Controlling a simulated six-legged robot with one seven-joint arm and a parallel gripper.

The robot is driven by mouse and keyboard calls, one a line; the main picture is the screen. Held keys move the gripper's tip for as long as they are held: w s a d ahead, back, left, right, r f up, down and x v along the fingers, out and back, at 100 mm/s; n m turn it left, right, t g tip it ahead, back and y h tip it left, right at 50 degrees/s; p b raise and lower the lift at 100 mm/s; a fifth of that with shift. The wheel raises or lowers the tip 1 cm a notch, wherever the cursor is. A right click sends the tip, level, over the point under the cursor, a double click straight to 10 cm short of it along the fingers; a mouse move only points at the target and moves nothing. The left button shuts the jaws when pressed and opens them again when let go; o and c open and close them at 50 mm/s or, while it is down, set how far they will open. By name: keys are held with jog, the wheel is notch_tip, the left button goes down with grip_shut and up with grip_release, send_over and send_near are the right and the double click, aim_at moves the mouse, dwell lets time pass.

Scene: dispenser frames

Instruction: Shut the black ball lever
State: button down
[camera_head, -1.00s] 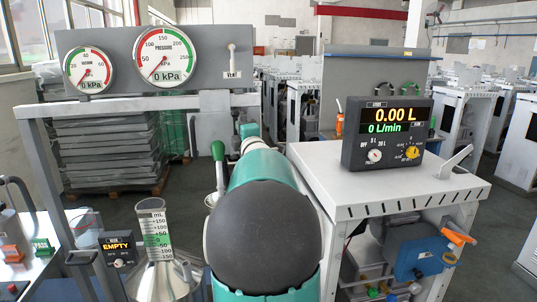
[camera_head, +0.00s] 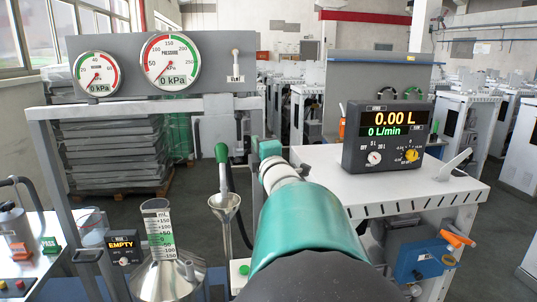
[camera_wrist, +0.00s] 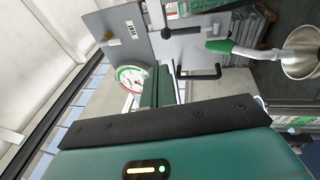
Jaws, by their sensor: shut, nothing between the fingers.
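I cannot single out the black ball lever with certainty. A small upright lever (camera_head: 236,62) with a pale stem stands at the right of the grey gauge panel (camera_head: 212,54); its knob is too small to judge. In the wrist view a dark T-shaped handle (camera_wrist: 181,32) sits on the grey plate beside the green-handled nozzle (camera_wrist: 226,48). A bent black bar (camera_wrist: 200,77) lies below it there. My gripper (camera_head: 266,149) reaches forward, right of the nozzle. In the wrist view its green fingers (camera_wrist: 158,88) are together and empty, apart from the handles.
A flow meter box (camera_head: 386,136) stands on the white cabinet (camera_head: 320,165) to the right. A metal funnel (camera_head: 168,277) with a measuring scale and a display reading EMPTY (camera_head: 122,246) are at lower left. Stacked grey trays (camera_head: 108,145) stand behind the frame.

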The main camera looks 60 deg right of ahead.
jog(key=r+v, duration=0.1)
jog(key=v, duration=0.6)
jog(key=shift+s+a+r, duration=0.2)
jog(key=shift+s+r, duration=0.15)
jog(key=shift+w, duration=0.1)
